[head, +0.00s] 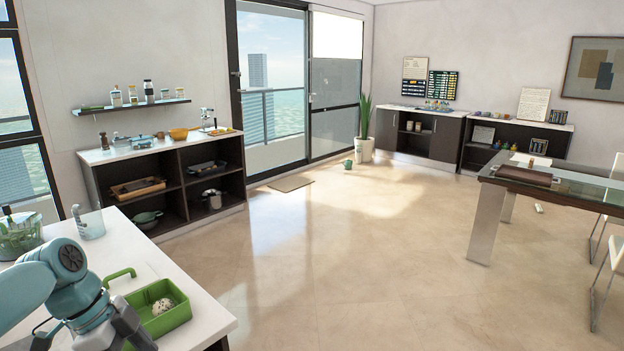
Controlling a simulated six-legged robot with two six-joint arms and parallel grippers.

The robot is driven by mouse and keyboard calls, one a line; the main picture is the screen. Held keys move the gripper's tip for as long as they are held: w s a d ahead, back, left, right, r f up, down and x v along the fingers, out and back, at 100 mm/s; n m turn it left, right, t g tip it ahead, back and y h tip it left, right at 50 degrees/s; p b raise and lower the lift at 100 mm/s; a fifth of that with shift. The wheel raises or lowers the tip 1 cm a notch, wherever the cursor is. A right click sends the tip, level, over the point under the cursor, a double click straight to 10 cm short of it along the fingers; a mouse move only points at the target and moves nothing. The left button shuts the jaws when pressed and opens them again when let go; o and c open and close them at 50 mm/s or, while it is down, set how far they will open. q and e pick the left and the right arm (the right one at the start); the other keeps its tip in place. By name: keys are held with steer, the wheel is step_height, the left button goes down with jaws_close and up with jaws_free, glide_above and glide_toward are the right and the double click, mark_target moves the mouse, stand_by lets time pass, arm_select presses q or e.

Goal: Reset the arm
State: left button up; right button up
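My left arm comes in from the lower left, teal and grey, over the near white counter (205,305). Its gripper (130,328) is the dark grey part at the bottom of the picture, beside the left side of a green tray (180,313). The fingers are partly hidden and cut off by the lower edge, so I cannot tell whether they are open or touch the tray. My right arm and gripper are not in view.
A whitish round item (162,306) lies in the green tray. A shelf unit (215,148) stands beyond. A glass table (575,186) is at right. The middle floor is clear.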

arm_select(q)
steer(key=s+d+f+n, duration=0.1)
steer(key=d+f+n, duration=0.2)
steer(key=f, duration=0.6)
steer(key=s+d+f+n, duration=0.1)
steer(key=d+f+n, duration=0.2)
steer(key=f, duration=0.5)
steer(key=s+d+f+n, duration=0.1)
steer(key=d+f+n, duration=0.25)
steer(key=f, duration=0.55)
steer(key=s+d+f+n, duration=0.3)
steer(key=s+f, duration=0.3)
steer(key=s, duration=0.2)
steer(key=s+d+f+n, duration=0.4)
steer(key=s+f+n, duration=0.1)
steer(key=s, duration=0.3)
steer(key=shift+d+f+y, duration=0.2)
steer(key=shift+f+y, duration=0.1)
steer(key=shift+f, duration=0.15)
steer(key=shift+s, duration=0.15)
